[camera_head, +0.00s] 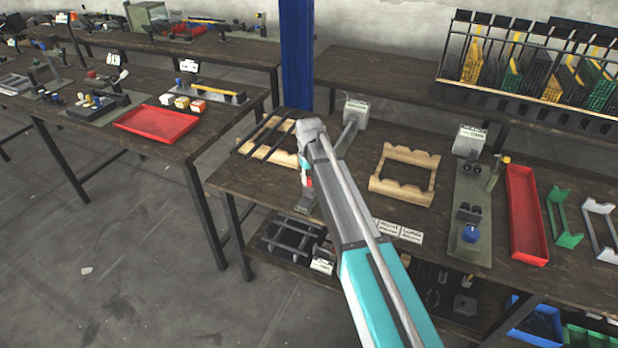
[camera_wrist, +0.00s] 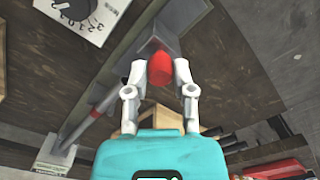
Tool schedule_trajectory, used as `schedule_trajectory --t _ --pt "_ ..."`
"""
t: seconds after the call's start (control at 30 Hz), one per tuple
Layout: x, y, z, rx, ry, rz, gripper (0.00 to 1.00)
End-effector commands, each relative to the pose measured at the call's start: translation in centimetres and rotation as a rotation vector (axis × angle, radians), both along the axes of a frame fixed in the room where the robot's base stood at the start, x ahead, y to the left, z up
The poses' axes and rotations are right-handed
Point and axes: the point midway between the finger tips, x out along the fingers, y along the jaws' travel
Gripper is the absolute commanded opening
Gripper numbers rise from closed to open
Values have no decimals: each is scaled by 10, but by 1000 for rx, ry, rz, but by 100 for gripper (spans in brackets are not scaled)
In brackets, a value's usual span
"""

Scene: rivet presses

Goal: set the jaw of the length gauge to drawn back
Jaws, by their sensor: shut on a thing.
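A red knob (camera_wrist: 161,69) stands out from a grey block (camera_wrist: 153,38) on the bar, which looks like the jaw. My gripper (camera_wrist: 160,76) is shut on the red knob, one finger at each side. In the head view my gripper (camera_head: 306,174) is over the bar's near part, and my arm hides some of it.
A slatted wooden rack (camera_head: 262,140) lies left of the gauge and a wooden frame (camera_head: 405,172) right of it. Further right are a green-plated fixture (camera_head: 472,225) and a red tray (camera_head: 526,215). A blue post (camera_head: 296,55) rises behind the bench. White labels (camera_head: 398,230) lie near the front edge.

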Motion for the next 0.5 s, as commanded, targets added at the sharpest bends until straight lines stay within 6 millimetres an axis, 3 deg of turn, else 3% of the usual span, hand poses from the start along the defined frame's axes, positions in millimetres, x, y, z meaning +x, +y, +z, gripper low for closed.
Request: schedule_trajectory --t 0.17,0.47,0.5 --pt "-12 3 0 0 1 0 0" --pt "-15 4 0 0 4 0 0" --pt "-15 4 0 1 6 0 36"
